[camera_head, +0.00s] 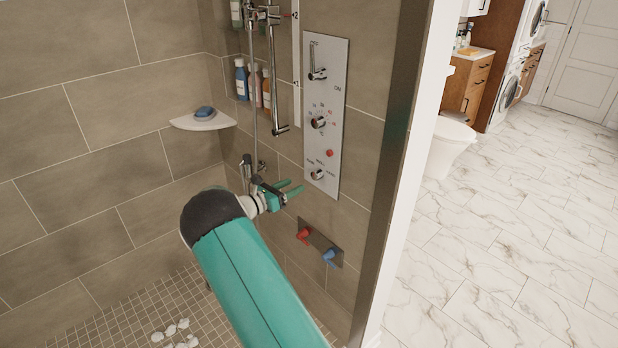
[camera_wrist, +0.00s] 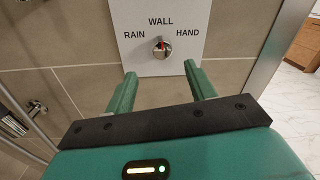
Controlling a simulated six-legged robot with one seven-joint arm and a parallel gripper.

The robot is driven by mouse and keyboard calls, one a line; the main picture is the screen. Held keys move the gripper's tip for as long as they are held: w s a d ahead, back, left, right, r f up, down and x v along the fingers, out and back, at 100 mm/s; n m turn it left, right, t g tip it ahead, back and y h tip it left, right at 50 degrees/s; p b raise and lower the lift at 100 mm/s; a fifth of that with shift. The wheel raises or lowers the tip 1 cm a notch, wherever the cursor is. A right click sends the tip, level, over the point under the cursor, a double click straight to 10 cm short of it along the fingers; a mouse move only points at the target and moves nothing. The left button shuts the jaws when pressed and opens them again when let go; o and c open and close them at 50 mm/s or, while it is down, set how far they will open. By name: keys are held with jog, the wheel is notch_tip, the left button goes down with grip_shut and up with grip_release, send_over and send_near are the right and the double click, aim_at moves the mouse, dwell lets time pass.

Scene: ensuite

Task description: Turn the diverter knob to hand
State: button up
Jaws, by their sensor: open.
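The diverter knob (camera_wrist: 161,47) is a round chrome knob with a red mark on a white panel. The labels RAIN, WALL and HAND stand to its left, above it and to its right; the red mark points up at WALL. In the head view the knob (camera_head: 317,174) is the lowest one on the tall control panel (camera_head: 335,110). My gripper (camera_wrist: 159,78) has two green fingers, open and empty, below and in front of the knob, apart from it. In the head view my gripper (camera_head: 296,189) is just left of the panel's lower end.
Higher on the panel are a lever (camera_head: 317,74), another knob (camera_head: 318,123) and a red button (camera_head: 330,153). Red (camera_head: 304,236) and blue (camera_head: 330,258) handles sit below. A shower bar and hose (camera_head: 272,80) stand left. A wall edge (camera_head: 395,180) bounds the right.

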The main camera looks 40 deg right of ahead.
aim_at(313, 176)
jog(key=d, duration=0.7)
jog(key=shift+s+d+r, duration=0.2)
jog(key=shift+s+d, duration=0.05)
jog(key=shift+s, duration=0.05)
jog(key=shift+w+d+f, duration=0.1)
jog(key=shift+w+d, duration=0.1)
jog(key=shift+d, duration=0.25)
jog(key=shift+s, duration=0.1)
jog(key=shift+c, duration=0.4)
jog(key=c, duration=0.9)
